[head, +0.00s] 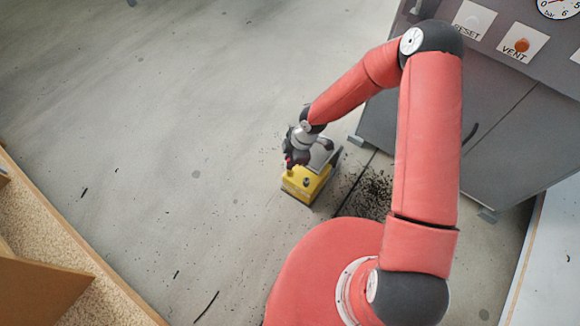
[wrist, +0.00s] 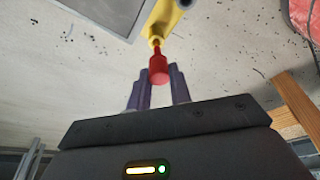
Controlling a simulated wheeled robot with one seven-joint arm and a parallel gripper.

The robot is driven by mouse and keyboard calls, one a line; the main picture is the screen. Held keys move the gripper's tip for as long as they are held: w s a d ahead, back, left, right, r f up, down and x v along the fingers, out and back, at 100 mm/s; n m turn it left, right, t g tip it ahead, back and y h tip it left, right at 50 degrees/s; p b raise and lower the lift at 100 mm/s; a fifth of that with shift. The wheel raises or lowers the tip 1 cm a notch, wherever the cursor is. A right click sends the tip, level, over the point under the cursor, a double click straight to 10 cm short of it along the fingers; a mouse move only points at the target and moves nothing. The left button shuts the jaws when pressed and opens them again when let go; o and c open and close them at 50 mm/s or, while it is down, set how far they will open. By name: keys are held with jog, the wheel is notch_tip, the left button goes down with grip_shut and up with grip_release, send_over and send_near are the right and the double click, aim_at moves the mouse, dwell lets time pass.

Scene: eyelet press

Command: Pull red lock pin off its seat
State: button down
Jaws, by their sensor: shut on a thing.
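The red lock pin (wrist: 158,70) stands between the two purple fingers of my gripper (wrist: 160,78) in the wrist view. The gripper is shut on its thick head. The pin's thinner stem meets the end of a yellow part (wrist: 162,20), and I see no clear gap between them. In the head view my gripper (head: 291,160) is low over a small yellow box (head: 303,185) on the floor. The arm's end hides part of the box, and the pin cannot be made out clearly there.
A grey cabinet (head: 490,125) with a RESET button, an orange VENT button (head: 522,45) and a gauge stands at the right. Dark bits (head: 373,190) litter the floor beside the box. A wooden unit (head: 45,270) is at lower left. The floor left of the box is mostly clear.

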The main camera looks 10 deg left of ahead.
jog(key=shift+r+p, duration=1.2)
jog(key=shift+r, duration=0.6)
